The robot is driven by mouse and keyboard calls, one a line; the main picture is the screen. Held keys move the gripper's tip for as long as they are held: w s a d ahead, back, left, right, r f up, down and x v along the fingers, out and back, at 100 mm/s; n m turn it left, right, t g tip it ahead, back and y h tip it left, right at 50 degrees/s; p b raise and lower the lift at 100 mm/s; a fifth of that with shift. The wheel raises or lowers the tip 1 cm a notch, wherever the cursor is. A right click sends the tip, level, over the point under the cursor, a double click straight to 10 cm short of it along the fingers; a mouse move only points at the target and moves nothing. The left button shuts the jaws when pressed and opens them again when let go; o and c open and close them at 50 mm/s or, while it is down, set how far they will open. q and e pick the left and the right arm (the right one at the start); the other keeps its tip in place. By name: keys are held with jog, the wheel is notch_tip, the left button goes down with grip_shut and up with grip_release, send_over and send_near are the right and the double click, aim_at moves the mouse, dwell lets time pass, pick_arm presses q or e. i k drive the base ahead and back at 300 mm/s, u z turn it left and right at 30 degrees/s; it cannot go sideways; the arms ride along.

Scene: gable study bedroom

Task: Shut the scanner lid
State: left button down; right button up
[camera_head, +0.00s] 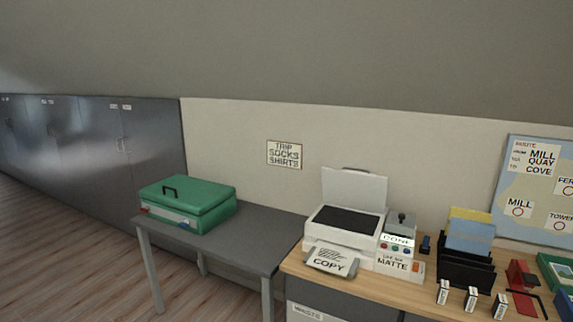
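The scanner (343,226) is a white machine on the left end of the wooden desk. Its lid (354,190) stands open, raised nearly upright at the back, with a handle on its top edge. The dark glass bed is bare. A sheet marked COPY (331,261) sits at its front. Neither of my grippers shows in this view.
A grey table (262,241) left of the desk bears a closed green case (205,200). Floor shows at left.

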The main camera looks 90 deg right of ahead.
aim_at(368, 192)
jog(key=u, duration=0.15)
jog(key=i, duration=0.9)
jog(key=z, duration=1.7)
jog(key=i, duration=0.3)
jog(key=z, duration=3.4)
jog(key=i, duration=1.1)
jog(key=u, duration=0.6)
